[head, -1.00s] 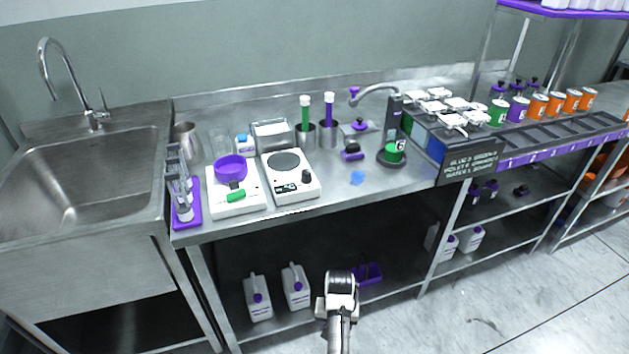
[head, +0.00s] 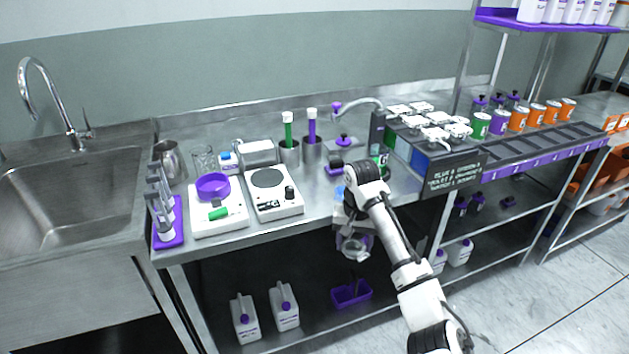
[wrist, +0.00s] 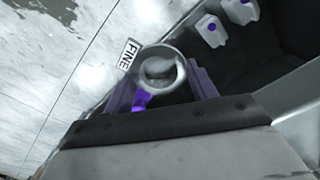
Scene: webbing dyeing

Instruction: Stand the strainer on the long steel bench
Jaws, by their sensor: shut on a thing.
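My gripper (head: 350,220) hangs in front of the long steel bench (head: 318,206), below its top's front edge. It is shut on the strainer (head: 354,246), a small round grey cup. In the wrist view the strainer (wrist: 160,68) shows between the fingers of my gripper (wrist: 160,92), with a purple part near the fingers and a white tag reading FINE beside it. The exact grip point is hard to see. The strainer is in the air, clear of the bench top, above the lower shelf.
A blue patch (head: 340,192) lies on the bench top near the front edge, partly hidden by my arm. A purple bin (head: 351,293) sits on the lower shelf.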

